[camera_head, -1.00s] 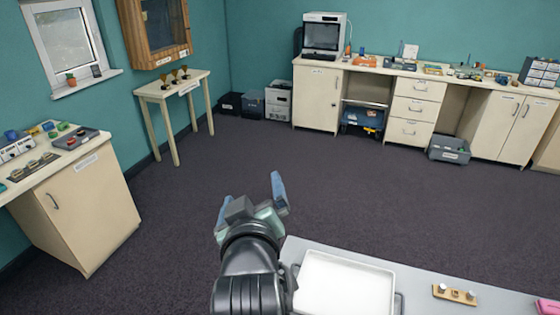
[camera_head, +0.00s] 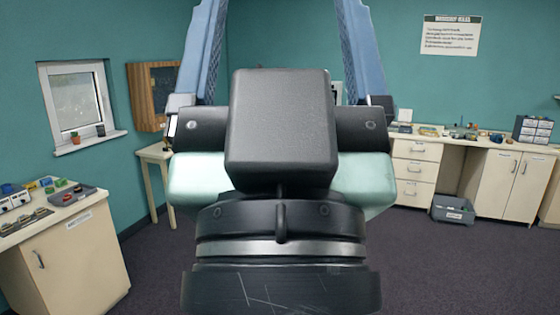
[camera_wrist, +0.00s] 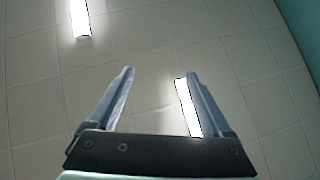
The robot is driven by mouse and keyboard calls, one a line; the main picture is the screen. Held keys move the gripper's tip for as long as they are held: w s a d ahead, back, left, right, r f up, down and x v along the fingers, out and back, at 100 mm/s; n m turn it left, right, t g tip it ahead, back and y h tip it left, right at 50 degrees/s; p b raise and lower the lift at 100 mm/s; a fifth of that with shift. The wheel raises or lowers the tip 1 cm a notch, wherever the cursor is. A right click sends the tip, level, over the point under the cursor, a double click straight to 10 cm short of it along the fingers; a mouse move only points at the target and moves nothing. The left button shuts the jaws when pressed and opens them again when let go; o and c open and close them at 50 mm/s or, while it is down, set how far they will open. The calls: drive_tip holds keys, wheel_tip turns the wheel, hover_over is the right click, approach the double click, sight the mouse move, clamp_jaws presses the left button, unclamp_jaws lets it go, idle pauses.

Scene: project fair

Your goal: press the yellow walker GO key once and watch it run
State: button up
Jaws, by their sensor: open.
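My gripper (camera_head: 282,30) is raised close in front of the head camera and fills the middle of that view. Its two blue fingers point up and stand wide apart with nothing between them. In the wrist view, my gripper (camera_wrist: 158,85) is also open and empty, against the ceiling. I cannot make out a yellow walker or a GO key in either view. Much of the room's middle is hidden behind my gripper.
A left cabinet (camera_head: 75,262) carries a grey tray (camera_head: 75,193) and small parts. A window (camera_head: 76,98) and wooden wall case (camera_head: 150,95) are behind. At right are a long bench (camera_head: 500,143), drawers (camera_head: 414,172) and a floor bin (camera_head: 453,210). Open carpet (camera_head: 470,270) lies at right.

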clamp_jaws()
idle(1.4)
